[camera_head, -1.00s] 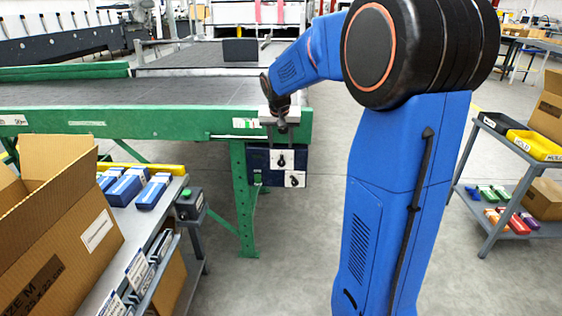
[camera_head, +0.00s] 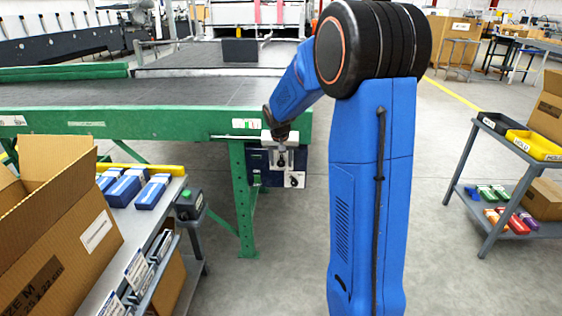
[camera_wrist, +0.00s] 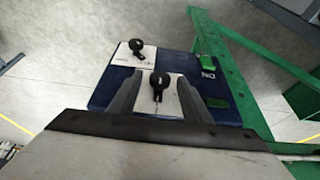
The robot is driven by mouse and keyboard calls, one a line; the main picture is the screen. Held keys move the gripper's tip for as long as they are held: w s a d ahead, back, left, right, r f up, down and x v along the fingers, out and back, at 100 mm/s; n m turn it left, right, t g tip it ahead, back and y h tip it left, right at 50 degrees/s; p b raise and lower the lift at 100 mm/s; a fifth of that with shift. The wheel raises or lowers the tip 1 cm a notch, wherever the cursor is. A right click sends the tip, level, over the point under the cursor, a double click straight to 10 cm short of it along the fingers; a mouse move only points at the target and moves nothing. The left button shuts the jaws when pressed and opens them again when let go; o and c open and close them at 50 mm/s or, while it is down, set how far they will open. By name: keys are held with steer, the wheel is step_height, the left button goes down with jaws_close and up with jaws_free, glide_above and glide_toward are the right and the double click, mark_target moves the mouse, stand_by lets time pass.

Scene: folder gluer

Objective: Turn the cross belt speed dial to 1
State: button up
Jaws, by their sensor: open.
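A dark blue control box (camera_head: 257,165) hangs under the end of the green conveyor frame. It carries two white plates, each with a black dial. The upper dial (camera_head: 281,160) is partly hidden by my gripper (camera_head: 281,147), and the lower dial (camera_head: 294,180) sits below and to its right. In the wrist view my gripper (camera_wrist: 158,93) is open, with one dial (camera_wrist: 158,80) between its two fingers. The other dial (camera_wrist: 136,45) lies beyond, outside the fingers. I cannot tell whether the fingers touch the dial. The plate labels are too small to read.
The green conveyor frame (camera_head: 150,125) runs above and left of the box, with a green leg (camera_head: 243,200) beside it. A grey cart (camera_head: 160,215) with a cardboard box stands at front left. A shelf cart (camera_head: 480,190) stands at right. Floor between is clear.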

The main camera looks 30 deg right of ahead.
steer(key=c, duration=1)
steer(key=h, duration=0.1)
steer(key=g+h, duration=0.1)
steer(key=a+n+g+h, duration=0.1)
steer(key=shift+w+f, duration=0.15)
steer(key=shift+w, duration=0.15)
steer(key=g+h, duration=0.2)
steer(key=h, duration=0.1)
steer(key=shift+w+a+f+n, duration=0.15)
steer(key=shift+f+n, duration=0.05)
steer(key=shift+n, duration=0.2)
steer(key=h, duration=0.1)
steer(key=g+h, duration=0.1)
steer(key=n+h, duration=0.1)
steer(key=h, duration=0.1)
steer(key=shift+w+a+f+g, duration=0.1)
steer(key=shift+a+f+g, duration=0.05)
steer(key=shift+f+g, duration=0.2)
steer(key=shift+a+f+n+g+h, duration=0.15)
steer(key=shift+n+g+h, duration=0.4)
steer(key=shift+h, duration=0.95)
steer(key=shift+f, duration=0.1)
